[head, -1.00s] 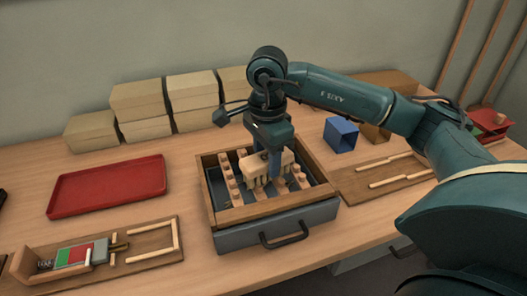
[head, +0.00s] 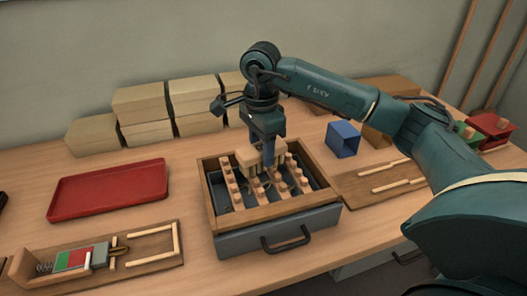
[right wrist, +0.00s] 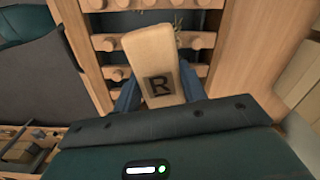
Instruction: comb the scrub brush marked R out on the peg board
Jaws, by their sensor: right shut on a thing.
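The scrub brush marked R (head: 248,156) is a pale wooden block with bristles under it. My right gripper (head: 267,158) is shut on it from above, over the back part of the peg board. In the right wrist view the brush (right wrist: 152,48) shows its black R between the blue fingers. The peg board (head: 262,210) is a wooden frame with rows of short round pegs, set on a grey drawer-like base. Some bristles hang close to the pegs; I cannot tell whether they touch. My left gripper is not in view.
A red tray (head: 108,191) lies at the left. Tan boxes (head: 140,104) are stacked along the wall. A blue open box (head: 342,138) stands right of the board. A wooden fixture with a green and red panel (head: 75,258) lies at the front left.

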